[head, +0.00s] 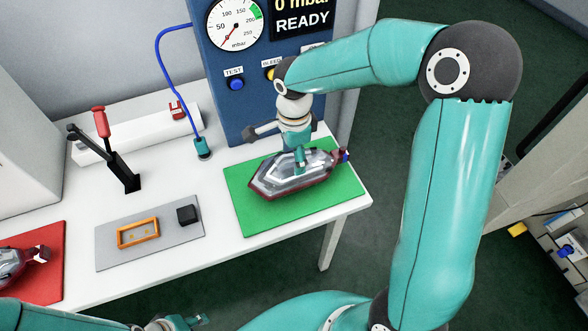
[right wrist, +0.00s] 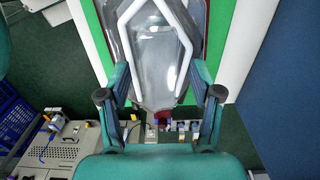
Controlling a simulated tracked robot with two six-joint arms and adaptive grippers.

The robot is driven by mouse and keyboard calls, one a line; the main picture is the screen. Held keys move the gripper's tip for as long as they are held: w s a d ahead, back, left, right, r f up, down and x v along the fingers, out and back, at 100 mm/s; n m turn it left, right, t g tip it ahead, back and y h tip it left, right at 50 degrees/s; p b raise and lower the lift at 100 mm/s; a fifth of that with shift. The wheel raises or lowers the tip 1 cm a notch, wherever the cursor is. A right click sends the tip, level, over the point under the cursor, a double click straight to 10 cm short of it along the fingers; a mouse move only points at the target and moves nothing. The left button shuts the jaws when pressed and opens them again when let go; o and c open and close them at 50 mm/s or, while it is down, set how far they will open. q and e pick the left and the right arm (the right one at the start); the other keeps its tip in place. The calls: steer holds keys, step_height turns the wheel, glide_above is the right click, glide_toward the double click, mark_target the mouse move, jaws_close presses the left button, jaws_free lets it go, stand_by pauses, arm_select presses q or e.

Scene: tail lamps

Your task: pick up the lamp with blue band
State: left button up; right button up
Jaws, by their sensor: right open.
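The lamp with the blue band (head: 290,176) lies on the green mat (head: 255,222). It has a clear and red shell with pale light strips, and the blue band (head: 344,155) shows at its right end. My right gripper (head: 299,158) is over the lamp, pointing down. In the right wrist view its open fingers (right wrist: 159,80) stand on either side of the lamp (right wrist: 155,55). I cannot tell whether they touch it. My left gripper (head: 182,322) shows only partly at the bottom edge of the head view, away from the lamp.
Another lamp (head: 12,266) lies on the red mat (head: 40,290) at the left. A grey plate (head: 180,236) holds an orange frame (head: 138,233) and a black block (head: 187,215). A lever clamp (head: 122,170) and blue gauge panel (head: 222,100) stand behind. The table's front edge is close.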

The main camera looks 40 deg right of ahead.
steer(key=shift+f, duration=0.2)
steer(key=shift+s, duration=0.15)
jaws_close()
